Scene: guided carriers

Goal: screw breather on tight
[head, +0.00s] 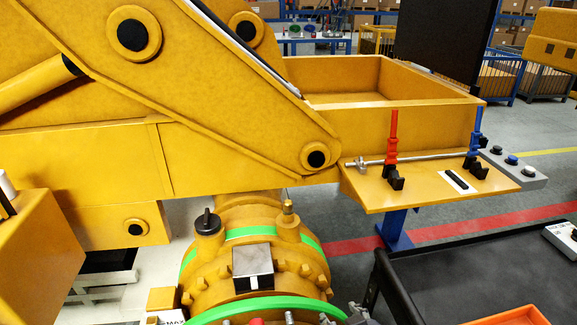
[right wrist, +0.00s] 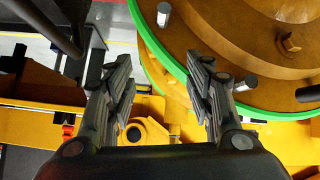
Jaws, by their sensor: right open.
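A small brass-coloured fitting (head: 288,207), which looks like the breather, stands upright on a boss on top of the yellow round housing (head: 305,262) in the head view. I cannot tell how far it is screwed in. A black-capped plug (head: 207,222) stands on another boss to its left. My right gripper (right wrist: 163,82) is open and empty in the right wrist view. Its fingers are beside the green-rimmed yellow hub (right wrist: 270,62), and the breather cannot be made out there. Neither gripper can be made out in the head view.
A large yellow machine arm (head: 230,110) hangs over the housing. A yellow shelf (head: 430,190) at the right holds red and blue clamps with a rod. A black cart top (head: 470,270) is at the lower right. Metal studs (right wrist: 247,82) stick out of the hub.

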